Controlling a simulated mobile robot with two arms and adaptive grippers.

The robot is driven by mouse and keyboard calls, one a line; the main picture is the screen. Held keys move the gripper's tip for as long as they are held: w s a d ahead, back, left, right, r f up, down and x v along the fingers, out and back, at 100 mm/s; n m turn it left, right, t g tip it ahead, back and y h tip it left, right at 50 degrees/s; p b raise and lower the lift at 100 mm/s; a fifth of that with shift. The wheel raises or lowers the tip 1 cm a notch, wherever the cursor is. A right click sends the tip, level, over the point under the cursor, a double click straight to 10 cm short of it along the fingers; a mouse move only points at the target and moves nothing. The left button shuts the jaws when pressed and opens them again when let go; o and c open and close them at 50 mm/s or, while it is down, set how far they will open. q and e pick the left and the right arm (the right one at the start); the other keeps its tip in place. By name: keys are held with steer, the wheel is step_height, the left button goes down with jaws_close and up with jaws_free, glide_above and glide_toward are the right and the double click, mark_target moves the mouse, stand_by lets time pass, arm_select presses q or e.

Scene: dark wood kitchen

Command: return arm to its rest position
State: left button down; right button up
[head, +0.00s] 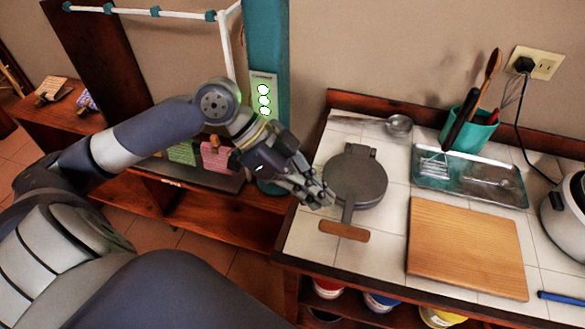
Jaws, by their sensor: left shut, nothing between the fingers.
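My left arm comes in from the left side of the head view and reaches toward the tiled counter. My left gripper (318,197) is shut and empty. Its fingertips are over the counter's left part, at the left edge of a round dark grey press (356,175) with a wooden handle (344,231). Whether the fingertips touch the press cannot be told. My right gripper is out of view.
A wooden board (466,246) lies on the counter, with a metal tray (470,176) of utensils behind it. A teal post (268,40) rises behind my left forearm.

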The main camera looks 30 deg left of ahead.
arm_select(q)
steer(key=shift+b+v, duration=0.55)
steer(key=shift+v, duration=2.4)
steer(key=shift+d, duration=0.1)
